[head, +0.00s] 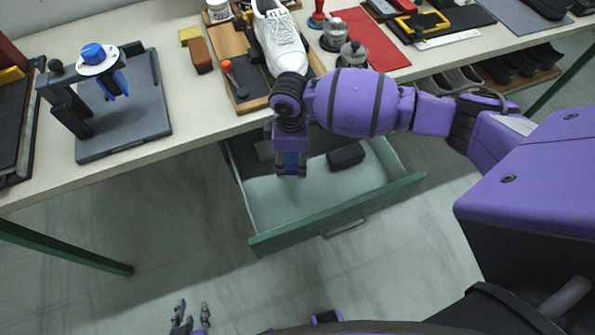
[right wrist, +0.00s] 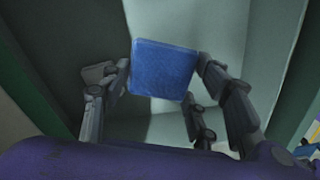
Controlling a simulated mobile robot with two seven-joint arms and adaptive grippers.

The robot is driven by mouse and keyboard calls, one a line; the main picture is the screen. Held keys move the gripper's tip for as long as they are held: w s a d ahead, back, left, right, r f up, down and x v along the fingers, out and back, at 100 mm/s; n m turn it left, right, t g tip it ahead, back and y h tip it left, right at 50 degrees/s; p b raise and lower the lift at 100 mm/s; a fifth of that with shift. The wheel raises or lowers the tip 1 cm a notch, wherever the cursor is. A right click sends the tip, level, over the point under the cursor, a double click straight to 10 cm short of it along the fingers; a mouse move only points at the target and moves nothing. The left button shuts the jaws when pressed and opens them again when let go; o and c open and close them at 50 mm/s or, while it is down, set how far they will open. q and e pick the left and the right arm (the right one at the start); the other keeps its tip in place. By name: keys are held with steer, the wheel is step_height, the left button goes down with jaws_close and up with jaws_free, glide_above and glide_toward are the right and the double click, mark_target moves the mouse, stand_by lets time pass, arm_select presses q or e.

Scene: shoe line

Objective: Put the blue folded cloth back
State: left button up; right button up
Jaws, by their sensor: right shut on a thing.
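The blue folded cloth (right wrist: 165,68) is a flat blue square held between the fingers of my right gripper (head: 291,172). In the head view only a small blue part of it (head: 291,158) shows between the fingers. My right gripper hangs pointing down over the open green drawer (head: 335,224) under the workbench, and the cloth appears above the drawer's pale floor. My left gripper (head: 191,314) is low at the bottom of the head view, its fingers apart and empty, away from the bench.
A dark block (head: 346,155) lies at the back of the drawer, and a grey item (head: 264,150) lies at its back left. The drawer's front half is clear.

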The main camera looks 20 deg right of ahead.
glide_above(292, 178)
step_height(292, 178, down, 4)
steer(key=shift+f, duration=0.15)
arm_select(q)
steer(key=shift+s+f+b, duration=0.35)
steer(key=shift+s+f, duration=0.1)
steer(key=shift+f, duration=0.2)
arm_select(e)
steer(key=shift+f, duration=1.95)
steer(key=shift+f, duration=0.25)
steer(key=o, duration=1)
arm_select(q)
steer(key=shift+w, duration=0.1)
steer(key=shift+w, duration=0.1)
arm_select(e)
steer(key=shift+r, duration=0.1)
